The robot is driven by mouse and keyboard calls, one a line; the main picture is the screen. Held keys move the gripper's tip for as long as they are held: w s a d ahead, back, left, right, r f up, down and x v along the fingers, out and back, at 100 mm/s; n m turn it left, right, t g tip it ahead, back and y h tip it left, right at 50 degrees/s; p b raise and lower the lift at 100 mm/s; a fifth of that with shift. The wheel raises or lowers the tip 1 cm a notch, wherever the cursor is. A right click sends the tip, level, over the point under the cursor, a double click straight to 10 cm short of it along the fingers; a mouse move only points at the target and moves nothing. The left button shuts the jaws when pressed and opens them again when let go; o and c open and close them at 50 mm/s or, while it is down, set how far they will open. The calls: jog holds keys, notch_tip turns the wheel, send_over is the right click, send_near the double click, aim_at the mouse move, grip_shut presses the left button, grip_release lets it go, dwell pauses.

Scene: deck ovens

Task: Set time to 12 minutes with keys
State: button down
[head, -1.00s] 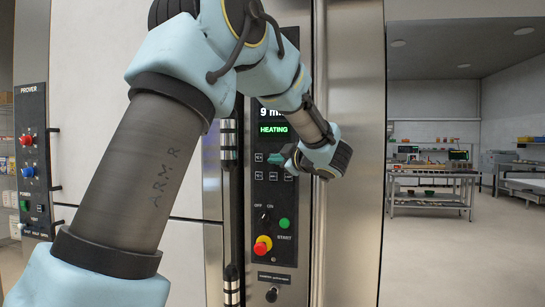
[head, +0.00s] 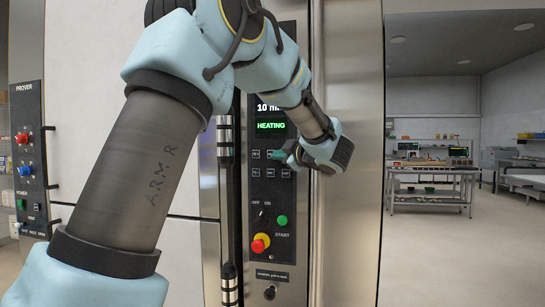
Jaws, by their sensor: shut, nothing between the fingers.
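The oven's control panel (head: 272,205) stands upright ahead of me. Its display (head: 271,108) reads "10 mi", the rest hidden behind my arm, with a green "HEATING" line (head: 271,126) below. Small dark keys (head: 256,172) sit in two rows under the display; their labels are too small to read. My gripper (head: 281,156) is shut and empty at the right of the upper key row, partly covering it. I cannot tell whether its tip touches a key.
Below the keys are an OFF/ON switch (head: 263,217), a green START button (head: 282,220) and a red stop knob (head: 258,245) on yellow. A prover panel (head: 29,150) stands at the left. Benches (head: 432,188) stand in the open room at right.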

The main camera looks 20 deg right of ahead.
jog(key=shift+y, duration=0.5)
jog(key=a, duration=0.4)
jog(key=shift+w+a+f+b, duration=0.1)
jog(key=shift+w+f+b, duration=0.2)
jog(key=shift+f, duration=0.05)
jog(key=shift+a, duration=0.3)
jog(key=shift+w+a, duration=0.1)
jog(key=shift+w, duration=0.3)
jog(key=shift+s+d, duration=0.2)
jog(key=shift+s, duration=0.1)
jog(key=shift+d, duration=0.1)
jog(key=shift+d+r, duration=0.1)
